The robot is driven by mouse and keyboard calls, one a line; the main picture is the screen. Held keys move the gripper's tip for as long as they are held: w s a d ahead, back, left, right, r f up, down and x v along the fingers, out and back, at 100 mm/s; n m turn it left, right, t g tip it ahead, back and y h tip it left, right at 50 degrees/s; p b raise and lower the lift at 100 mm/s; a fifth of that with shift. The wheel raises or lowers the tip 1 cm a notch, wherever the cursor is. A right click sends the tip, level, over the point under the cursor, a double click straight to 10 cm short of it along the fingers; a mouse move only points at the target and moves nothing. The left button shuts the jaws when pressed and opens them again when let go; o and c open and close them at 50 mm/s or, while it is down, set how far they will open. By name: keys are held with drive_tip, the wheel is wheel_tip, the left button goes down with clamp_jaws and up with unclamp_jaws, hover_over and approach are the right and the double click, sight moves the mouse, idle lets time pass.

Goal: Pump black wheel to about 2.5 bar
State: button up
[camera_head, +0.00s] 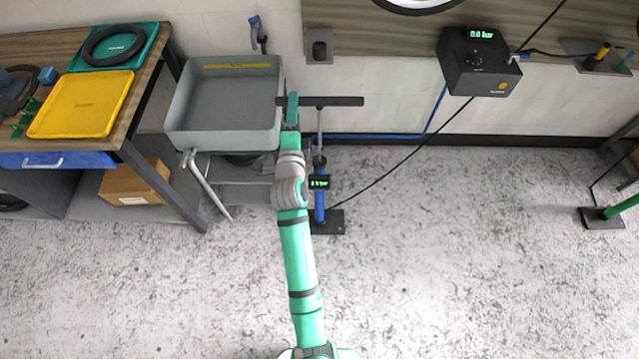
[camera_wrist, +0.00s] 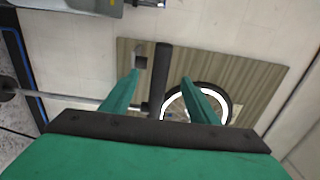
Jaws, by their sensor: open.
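A floor pump with a blue barrel (camera_head: 320,205) stands upright on a dark foot. Its black T-handle (camera_head: 340,101) is raised, with a length of metal rod showing below it. My gripper (camera_head: 292,103) is open at the left half of the handle. In the wrist view the handle (camera_wrist: 162,70) lies between the two spread fingers (camera_wrist: 162,98); I cannot tell whether they touch it. A wheel with black tyre and white rim (camera_head: 420,11) is cut off by the top edge. It also shows in the wrist view (camera_wrist: 172,108), partly behind a finger. The pump's small green display (camera_head: 319,182) is hard to read.
A black box (camera_head: 478,62) on the wall reads 0.0 bar. A grey basin (camera_head: 180,140) stands left of the pump. A wooden bench (camera_head: 145,72) at the left holds a yellow tray (camera_head: 85,105) and a teal tray. A black hose runs right from the pump. The floor in front is clear.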

drive_tip(key=s, duration=0.6)
drive_tip(key=shift+s, duration=0.15)
idle(0.6)
